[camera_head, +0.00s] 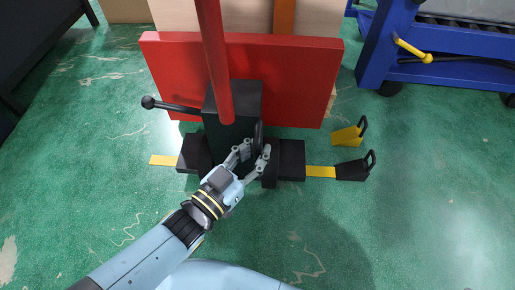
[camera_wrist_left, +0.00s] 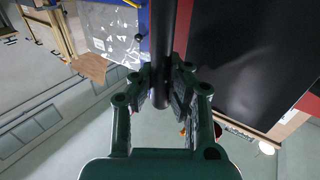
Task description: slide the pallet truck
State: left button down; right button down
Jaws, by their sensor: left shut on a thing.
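The pallet truck has a wide red panel (camera_head: 292,82), a black central housing (camera_head: 228,135), a red upright pole (camera_head: 215,60) and dark blocks at its base. A black lever with a round knob (camera_head: 149,102) sticks out to the left. My left gripper (camera_head: 252,152) is at the front of the housing, shut on a black bar (camera_head: 259,133). In the left wrist view the dark bar (camera_wrist_left: 162,60) runs between the two fingers, and the black housing (camera_wrist_left: 250,60) fills the upper right. My right gripper is not in view.
A blue-framed conveyor (camera_head: 440,42) on casters is at the upper right. Pale boxes (camera_head: 250,18) rise behind the red panel. The foreground floor is clear.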

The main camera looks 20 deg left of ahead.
pick_arm(q)
jog(key=shift+s, duration=0.1)
dwell(0.7)
jog(key=shift+w+a+r, duration=0.1)
jog(key=shift+w+a, duration=0.1)
jog(key=shift+w, duration=0.55)
jog(key=shift+w+a, duration=0.2)
jog(key=shift+w, duration=0.6)
jog(key=c, duration=1.2)
grip_release()
jog(key=shift+s+a, duration=0.2)
jog(key=shift+c, duration=0.2)
jog(key=shift+d, duration=0.1)
jog(key=shift+s, duration=0.1)
jog(key=shift+s, duration=0.25)
jog(key=v, duration=1.1)
jog(key=shift+s, duration=0.15)
